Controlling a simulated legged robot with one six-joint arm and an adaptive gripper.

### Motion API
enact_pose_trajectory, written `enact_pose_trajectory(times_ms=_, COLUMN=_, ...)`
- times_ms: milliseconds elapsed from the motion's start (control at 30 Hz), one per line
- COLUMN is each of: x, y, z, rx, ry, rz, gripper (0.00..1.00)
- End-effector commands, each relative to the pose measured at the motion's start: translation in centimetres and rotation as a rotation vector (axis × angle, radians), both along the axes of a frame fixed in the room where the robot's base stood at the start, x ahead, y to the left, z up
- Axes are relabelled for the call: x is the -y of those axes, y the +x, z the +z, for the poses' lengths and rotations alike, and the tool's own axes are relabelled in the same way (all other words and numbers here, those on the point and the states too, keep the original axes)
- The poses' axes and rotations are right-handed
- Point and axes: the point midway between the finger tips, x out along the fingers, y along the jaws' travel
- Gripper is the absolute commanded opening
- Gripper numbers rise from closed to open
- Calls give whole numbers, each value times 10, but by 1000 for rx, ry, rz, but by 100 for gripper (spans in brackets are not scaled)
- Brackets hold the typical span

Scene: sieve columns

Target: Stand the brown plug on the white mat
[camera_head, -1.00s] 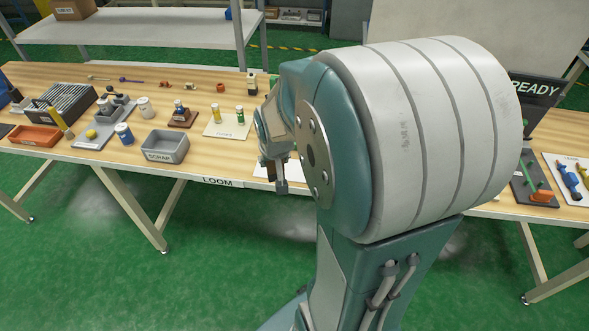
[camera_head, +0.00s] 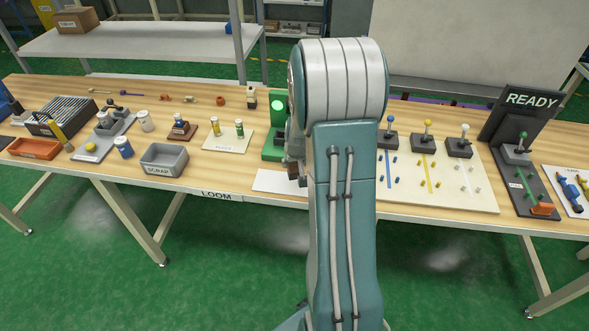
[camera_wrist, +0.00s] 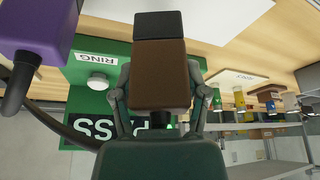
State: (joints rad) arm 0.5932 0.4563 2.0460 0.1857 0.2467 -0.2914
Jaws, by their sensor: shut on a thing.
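The brown plug (camera_wrist: 158,80), a brown block with a dark grey end (camera_wrist: 160,25), sits between the fingers of my gripper (camera_wrist: 161,97) in the wrist view. My gripper is shut on it. In the head view my gripper (camera_head: 293,168) is at the table's front edge, mostly hidden behind my arm. A small brown part of the plug (camera_head: 299,194) shows below it. The white mat (camera_head: 277,182) lies at the front edge, just left of my arm; it also shows in the wrist view (camera_wrist: 220,12). I cannot tell whether the plug touches the mat.
A green press (camera_head: 274,145) stands behind the mat. A grey SCRAP bin (camera_head: 164,160) and a cream board (camera_head: 228,139) with small bottles are to the left. A board with levers (camera_head: 455,195) is to the right. A purple object (camera_wrist: 38,28) is close in the wrist view.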

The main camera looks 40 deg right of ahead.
Motion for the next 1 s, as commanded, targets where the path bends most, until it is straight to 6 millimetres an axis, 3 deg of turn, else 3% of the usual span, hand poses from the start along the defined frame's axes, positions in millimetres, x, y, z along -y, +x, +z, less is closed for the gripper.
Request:
enact_pose_trajectory(times_ms=200, x=2, y=1, z=-31, rx=-3, ry=3, rz=-1, gripper=3)
enact_pose_trajectory(times_ms=533, x=2, y=1, z=-35, rx=-2, ry=1, rz=-1, gripper=3)
enact_pose_trajectory(times_ms=567, x=2, y=1, z=-36, rx=-2, ry=1, rz=0, gripper=63)
enact_pose_trajectory(times_ms=633, x=2, y=1, z=-35, rx=-2, ry=1, rz=0, gripper=93)
enact_pose_trajectory(times_ms=1000, x=2, y=1, z=-35, rx=-2, ry=1, rz=-1, gripper=93)
